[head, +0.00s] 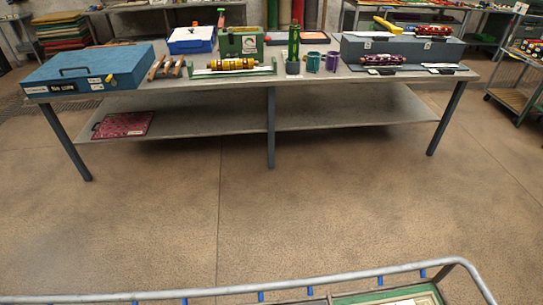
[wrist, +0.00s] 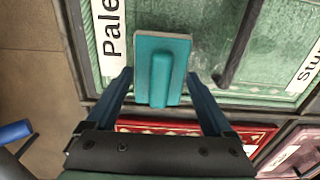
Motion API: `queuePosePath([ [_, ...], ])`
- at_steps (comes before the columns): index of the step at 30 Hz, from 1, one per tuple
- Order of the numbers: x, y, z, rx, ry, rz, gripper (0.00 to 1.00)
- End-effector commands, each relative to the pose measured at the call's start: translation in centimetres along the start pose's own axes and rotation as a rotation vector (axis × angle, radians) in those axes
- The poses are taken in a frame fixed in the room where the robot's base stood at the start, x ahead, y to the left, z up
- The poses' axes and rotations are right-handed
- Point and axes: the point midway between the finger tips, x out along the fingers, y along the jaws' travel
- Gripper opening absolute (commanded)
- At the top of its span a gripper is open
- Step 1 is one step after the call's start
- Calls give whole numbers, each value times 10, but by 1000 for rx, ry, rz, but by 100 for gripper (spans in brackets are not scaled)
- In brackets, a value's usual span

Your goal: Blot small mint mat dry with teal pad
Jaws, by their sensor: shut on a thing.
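My gripper (wrist: 161,88) is shut on the teal pad (wrist: 163,75), a flat block with a raised teal handle and a pale edge at its far side. The pad is over the left part of a pale green mat (wrist: 205,50) in the wrist view. I cannot tell whether the pad touches the mat. The mat has a wet-looking, glossy patch and a white label starting "Pale" at its left. The pad and my fingers hide part of it.
A dark bar (wrist: 240,40) crosses the green mat. A red patterned mat (wrist: 250,137) and a pink one (wrist: 292,152) lie nearer. A metal rail (head: 300,283) borders this area. A workbench (head: 330,80) with tools stands beyond clear floor (head: 300,220).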

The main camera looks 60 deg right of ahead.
Motion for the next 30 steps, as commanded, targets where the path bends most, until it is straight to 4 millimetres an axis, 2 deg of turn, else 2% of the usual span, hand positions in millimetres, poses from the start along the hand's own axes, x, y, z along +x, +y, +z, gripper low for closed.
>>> queuePosePath([
  [30,6,0,0,0,0,1,15],
])
